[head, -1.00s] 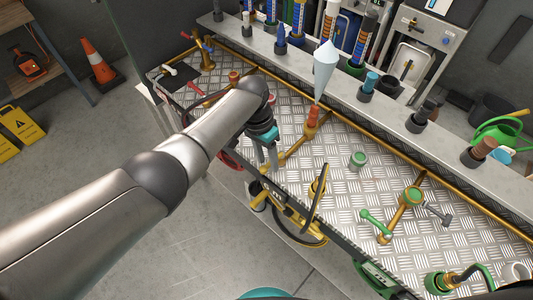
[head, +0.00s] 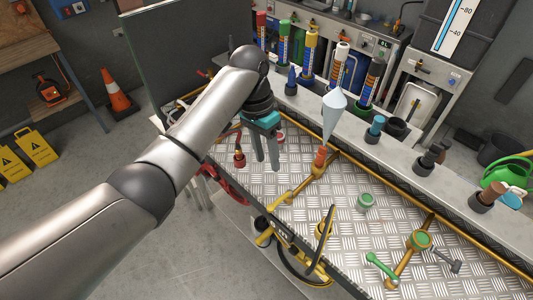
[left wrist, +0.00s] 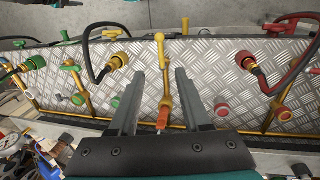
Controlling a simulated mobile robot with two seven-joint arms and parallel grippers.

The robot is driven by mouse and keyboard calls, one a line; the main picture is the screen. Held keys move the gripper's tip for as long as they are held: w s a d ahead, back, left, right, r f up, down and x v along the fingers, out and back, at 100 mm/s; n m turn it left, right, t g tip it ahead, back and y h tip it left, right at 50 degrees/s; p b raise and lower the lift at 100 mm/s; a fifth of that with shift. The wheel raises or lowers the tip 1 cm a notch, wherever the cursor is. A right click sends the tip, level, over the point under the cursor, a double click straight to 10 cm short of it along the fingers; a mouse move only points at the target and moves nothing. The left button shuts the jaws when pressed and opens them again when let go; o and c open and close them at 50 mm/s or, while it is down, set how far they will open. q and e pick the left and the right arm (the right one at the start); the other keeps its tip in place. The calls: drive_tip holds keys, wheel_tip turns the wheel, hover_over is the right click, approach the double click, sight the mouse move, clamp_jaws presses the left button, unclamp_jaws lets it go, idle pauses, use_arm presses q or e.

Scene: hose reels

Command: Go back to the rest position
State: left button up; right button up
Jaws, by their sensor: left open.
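My left gripper (head: 267,166) hangs open and empty, fingers pointing down, above the patterned metal worktop (head: 330,187). A yellow pipe with an orange nozzle (head: 320,158) lies just right of the fingers in the head view. A yellow hose fitting with a black hose (head: 323,232) is at the worktop's front edge, apart from the gripper. It also shows in the left wrist view (left wrist: 116,62). My right gripper is not in view.
A green cap (head: 366,202) and a green-handled valve (head: 420,240) are to the right. A red hose fitting (head: 239,160) is left of the gripper.

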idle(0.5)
use_arm(q)
drive_tip(key=s+a+f+n+t+h, duration=0.2)
drive_tip(key=s+a+f+n+t, duration=0.15)
drive_tip(key=s+f, duration=0.75)
drive_tip(key=s+a+r+n+t+y, duration=0.2)
drive_tip(key=s+a+r+n+y, duration=0.15)
drive_tip(key=s+a, duration=1)
wheel_tip(320, 180, down, 31)
drive_tip(key=s+g+b, duration=0.1)
drive_tip(key=g+b, duration=0.1)
drive_tip(key=b, duration=0.7)
drive_tip(key=s+a+f+b, duration=0.1)
drive_tip(key=s+f+b, duration=0.3)
drive_tip(key=s+f, duration=0.4)
drive_tip(key=s+a+f+b, duration=0.1)
drive_tip(key=s+f+b, duration=0.4)
drive_tip(key=f, duration=0.9)
drive_tip(key=s+g, duration=0.1)
drive_tip(key=s, duration=0.2)
drive_tip(key=shift+a+f, duration=0.25)
drive_tip(key=shift+f, duration=0.05)
